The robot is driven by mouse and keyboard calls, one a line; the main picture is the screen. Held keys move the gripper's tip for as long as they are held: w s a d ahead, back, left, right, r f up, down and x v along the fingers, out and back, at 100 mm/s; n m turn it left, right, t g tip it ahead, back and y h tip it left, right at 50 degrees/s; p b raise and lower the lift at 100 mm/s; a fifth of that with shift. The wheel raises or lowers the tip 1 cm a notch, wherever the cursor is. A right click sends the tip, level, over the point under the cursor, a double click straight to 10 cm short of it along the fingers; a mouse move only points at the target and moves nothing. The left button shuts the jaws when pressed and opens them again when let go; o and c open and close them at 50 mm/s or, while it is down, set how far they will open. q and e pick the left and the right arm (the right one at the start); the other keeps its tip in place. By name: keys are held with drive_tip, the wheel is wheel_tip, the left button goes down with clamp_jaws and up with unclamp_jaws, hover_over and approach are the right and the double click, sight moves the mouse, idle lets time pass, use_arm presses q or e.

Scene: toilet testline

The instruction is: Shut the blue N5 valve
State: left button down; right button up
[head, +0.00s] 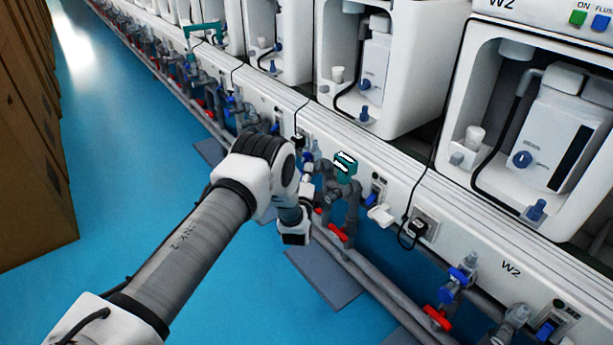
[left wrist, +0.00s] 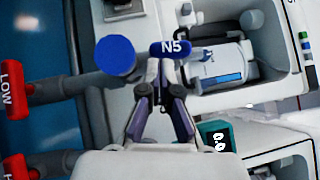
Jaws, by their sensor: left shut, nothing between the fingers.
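The blue N5 valve handle (left wrist: 170,48) shows in the left wrist view as a short bar seen with its label facing me. My left gripper (left wrist: 165,68) is shut and empty, its fingertips right at the lower edge of the handle; I cannot tell whether they touch it. In the head view my left arm reaches in from the left to the pipes in front of the white testline, and the fingers are too small there to make out. The N5 label cannot be read in that view. My right gripper is not in view.
A round blue knob (left wrist: 116,55) is left of the N5 handle. A teal meter (head: 345,165) stands beside my wrist. Cardboard boxes (head: 35,140) line the left; the blue floor (head: 130,210) between is clear.

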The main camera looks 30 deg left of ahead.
use_arm(q)
drive_tip(key=shift+w+a+f+m+t+b, duration=0.15)
drive_tip(key=shift+f+m+t+b, duration=0.1)
drive_tip(key=shift+m+t, duration=0.2)
drive_tip(key=shift+a+f+m+t+b, duration=0.15)
drive_tip(key=shift+f+m+t+b, duration=0.15)
drive_tip(key=shift+m, duration=0.25)
drive_tip(key=shift+r, duration=0.1)
